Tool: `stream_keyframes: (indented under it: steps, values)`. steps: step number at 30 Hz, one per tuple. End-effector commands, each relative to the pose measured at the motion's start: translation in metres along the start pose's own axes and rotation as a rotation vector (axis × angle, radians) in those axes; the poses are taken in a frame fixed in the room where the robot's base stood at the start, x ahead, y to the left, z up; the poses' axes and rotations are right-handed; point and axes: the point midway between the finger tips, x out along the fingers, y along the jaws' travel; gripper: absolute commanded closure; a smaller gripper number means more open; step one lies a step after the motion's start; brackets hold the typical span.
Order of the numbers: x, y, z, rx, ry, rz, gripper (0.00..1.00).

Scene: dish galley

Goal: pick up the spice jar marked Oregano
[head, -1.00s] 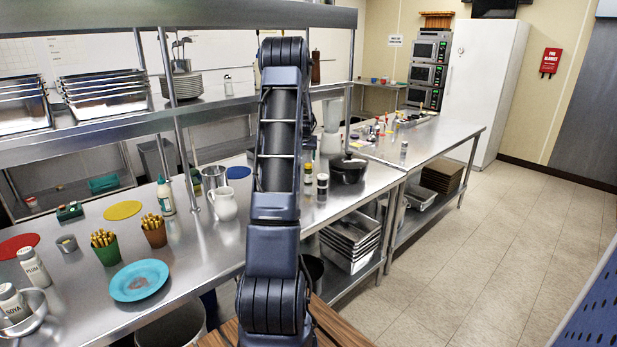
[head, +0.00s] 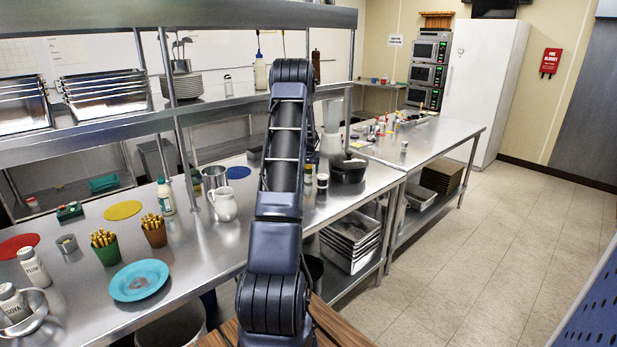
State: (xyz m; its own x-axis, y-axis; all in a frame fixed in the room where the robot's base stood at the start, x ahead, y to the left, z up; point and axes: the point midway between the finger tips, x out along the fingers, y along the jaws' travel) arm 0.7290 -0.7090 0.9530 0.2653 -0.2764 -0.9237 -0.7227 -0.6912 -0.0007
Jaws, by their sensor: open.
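Small jars with dark lids stand on the steel counter just right of my arm: one (head: 308,173) partly beside the arm and one (head: 322,182) nearer the front edge. Another small jar (head: 404,147) stands alone on the front of the farther steel table. Their labels are too small to read, so I cannot tell which is Oregano. My arm rises through the middle of the head view and bends away at the top. My gripper is hidden behind it.
A black pot (head: 348,169) stands right of the jars. A steel shelf (head: 225,108) runs above the counter.

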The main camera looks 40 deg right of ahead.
Motion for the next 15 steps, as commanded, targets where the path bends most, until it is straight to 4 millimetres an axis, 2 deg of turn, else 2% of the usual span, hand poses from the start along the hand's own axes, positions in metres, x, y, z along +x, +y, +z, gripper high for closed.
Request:
stream_keyframes:
  steps: [1, 5, 12, 15]
  values:
    - [0.009, 0.000, 0.001, 0.000, -0.003, 0.000, 0.37]
    - [0.022, 0.000, 0.001, -0.001, -0.001, 0.000, 0.37]
    - [0.023, 0.000, 0.000, -0.001, 0.000, 0.000, 0.37]
    - [0.023, 0.000, 0.000, -0.001, 0.000, 0.000, 0.56]
